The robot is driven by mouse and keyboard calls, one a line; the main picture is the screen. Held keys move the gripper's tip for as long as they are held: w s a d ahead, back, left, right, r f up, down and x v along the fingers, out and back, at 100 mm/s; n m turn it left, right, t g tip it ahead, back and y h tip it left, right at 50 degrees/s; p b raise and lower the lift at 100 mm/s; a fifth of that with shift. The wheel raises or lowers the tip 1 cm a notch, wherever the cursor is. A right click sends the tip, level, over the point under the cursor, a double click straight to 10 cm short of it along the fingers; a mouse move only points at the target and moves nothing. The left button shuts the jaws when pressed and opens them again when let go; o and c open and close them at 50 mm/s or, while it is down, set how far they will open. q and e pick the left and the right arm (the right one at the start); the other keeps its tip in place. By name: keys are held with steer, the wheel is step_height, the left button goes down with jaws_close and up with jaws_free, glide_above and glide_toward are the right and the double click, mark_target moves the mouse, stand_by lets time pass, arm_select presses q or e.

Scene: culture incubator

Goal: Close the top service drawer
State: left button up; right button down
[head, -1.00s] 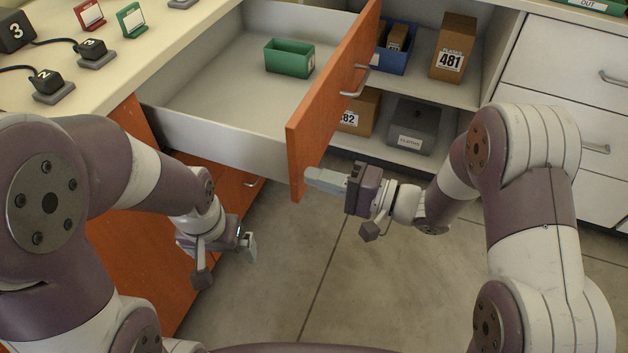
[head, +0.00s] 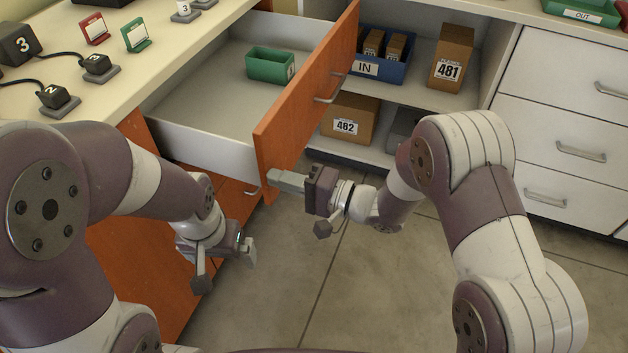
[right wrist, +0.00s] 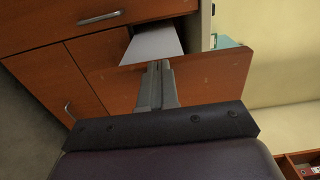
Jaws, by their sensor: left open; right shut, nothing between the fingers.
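The top service drawer (head: 209,105) is pulled partly out of the orange cabinet. Its orange front (head: 306,96) has a metal handle (head: 332,89), and a green bin (head: 271,66) sits inside. My right gripper (head: 273,181) is shut and empty, its fingertips at the near lower part of the drawer front's outer face. In the right wrist view the fingers (right wrist: 157,72) point at the orange drawer front (right wrist: 208,79) and appear to touch it. My left gripper (head: 248,252) is open and empty, low beside the cabinet below the drawer.
The countertop (head: 150,50) at left carries small stands and numbered black blocks. An open shelf behind holds a blue IN bin (head: 368,68) and boxes 481 (head: 451,58) and 482 (head: 349,120). White drawers (head: 568,110) stand at right. The floor between is clear.

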steer(key=p, duration=0.2)
glide_toward(185, 151)
steer(key=s+d+r, duration=0.4)
steer(key=shift+s+d, duration=0.2)
steer(key=shift+d, duration=0.1)
steer(key=x, duration=1.2)
steer(key=shift+w+a+f+b, duration=0.15)
steer(key=shift+w+a+b, duration=0.05)
steer(key=shift+a+b, duration=0.1)
